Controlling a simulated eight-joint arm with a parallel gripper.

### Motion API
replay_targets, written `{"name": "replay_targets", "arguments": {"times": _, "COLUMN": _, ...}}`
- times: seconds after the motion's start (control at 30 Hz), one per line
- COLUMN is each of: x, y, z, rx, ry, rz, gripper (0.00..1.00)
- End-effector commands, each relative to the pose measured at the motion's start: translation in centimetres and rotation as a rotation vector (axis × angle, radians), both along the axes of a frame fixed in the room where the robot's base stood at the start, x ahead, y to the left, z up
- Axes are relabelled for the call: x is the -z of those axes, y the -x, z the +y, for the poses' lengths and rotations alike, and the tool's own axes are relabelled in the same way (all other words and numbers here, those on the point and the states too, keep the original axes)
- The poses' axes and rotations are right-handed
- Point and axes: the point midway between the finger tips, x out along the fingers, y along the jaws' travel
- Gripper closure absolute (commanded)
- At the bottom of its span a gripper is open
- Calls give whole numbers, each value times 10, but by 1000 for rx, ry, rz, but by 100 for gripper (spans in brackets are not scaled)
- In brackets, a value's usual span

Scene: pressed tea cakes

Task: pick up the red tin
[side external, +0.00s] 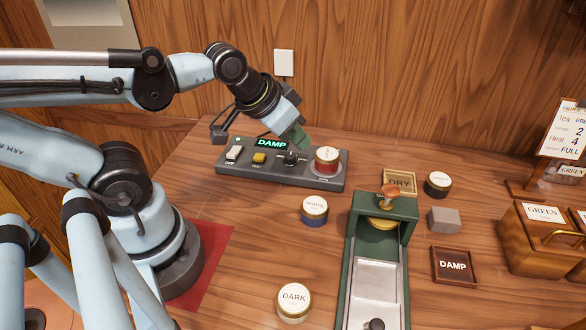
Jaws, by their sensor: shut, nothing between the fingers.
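The red tin (326,167) stands upright at the right end of the grey control panel (255,176), with a pale labelled lid and a gold rim. Its label is too small to read. My gripper (301,143) is above the panel, behind and to the left of the red tin, near the black knob (291,158). It is shut and holds nothing. It looks apart from the tin, though the exact gap is hard to judge.
The WHITE tin (315,221) stands in front of the panel, the DARK tin (294,309) nearer the front. A green press (355,235), DRY tray (401,174), DAMP tray (435,265), black tin (438,190), grey block (444,220) and GREEN box (541,262) are rightward.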

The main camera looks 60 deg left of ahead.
Motion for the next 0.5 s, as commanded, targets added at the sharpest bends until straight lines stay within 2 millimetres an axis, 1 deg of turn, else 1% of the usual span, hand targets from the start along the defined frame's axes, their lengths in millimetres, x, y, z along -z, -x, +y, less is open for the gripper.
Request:
{"name": "replay_targets", "arguments": {"times": 0.47, "x": 0, "y": 0, "z": 0, "rx": 0, "ry": 0, "rz": 0, "gripper": 100}}
{"name": "replay_targets", "arguments": {"times": 0.5, "x": 0, "y": 0, "z": 0, "rx": 0, "ry": 0, "rz": 0, "gripper": 95}}
